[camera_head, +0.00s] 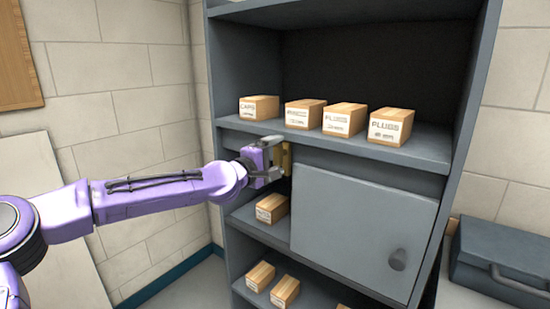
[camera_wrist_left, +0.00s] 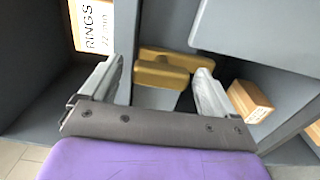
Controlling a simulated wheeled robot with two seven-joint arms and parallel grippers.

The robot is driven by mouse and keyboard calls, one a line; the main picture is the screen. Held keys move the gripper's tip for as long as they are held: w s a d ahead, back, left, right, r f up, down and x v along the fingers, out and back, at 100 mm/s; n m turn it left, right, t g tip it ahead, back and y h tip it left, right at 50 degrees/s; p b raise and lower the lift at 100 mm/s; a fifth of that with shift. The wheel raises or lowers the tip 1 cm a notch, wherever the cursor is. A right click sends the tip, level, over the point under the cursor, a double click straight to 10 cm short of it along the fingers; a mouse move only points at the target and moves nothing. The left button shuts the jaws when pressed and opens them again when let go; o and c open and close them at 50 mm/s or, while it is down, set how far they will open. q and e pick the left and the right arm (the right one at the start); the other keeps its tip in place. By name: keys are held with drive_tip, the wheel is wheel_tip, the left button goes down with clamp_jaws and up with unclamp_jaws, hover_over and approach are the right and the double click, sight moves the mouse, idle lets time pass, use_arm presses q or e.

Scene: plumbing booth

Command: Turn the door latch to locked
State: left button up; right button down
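A brass latch (camera_head: 287,159) sits by the door's upper left corner, partly hidden by my gripper. In the left wrist view the brass latch (camera_wrist_left: 162,73) shows as a bar-shaped piece. My left gripper (camera_head: 277,160) is at the latch. In the wrist view its two fingers (camera_wrist_left: 160,70) are spread, one on each side of the brass piece, with visible gaps. I cannot tell the latch's exact turn. My right gripper is out of view.
Several labelled boxes (camera_head: 345,119) stand on the shelf just above the door. One box (camera_head: 271,208) stands on the shelf left of the door, and others (camera_head: 285,291) lower down. A blue-grey toolbox (camera_head: 504,257) is at right.

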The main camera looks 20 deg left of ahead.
use_arm(q)
drive_tip(key=shift+s+a+f, duration=0.1)
drive_tip(key=shift+s+a, duration=0.05)
drive_tip(key=shift+s, duration=0.15)
drive_tip(key=b+v, duration=0.2)
drive_tip(key=v, duration=0.8)
drive_tip(key=shift+w+a, duration=0.1)
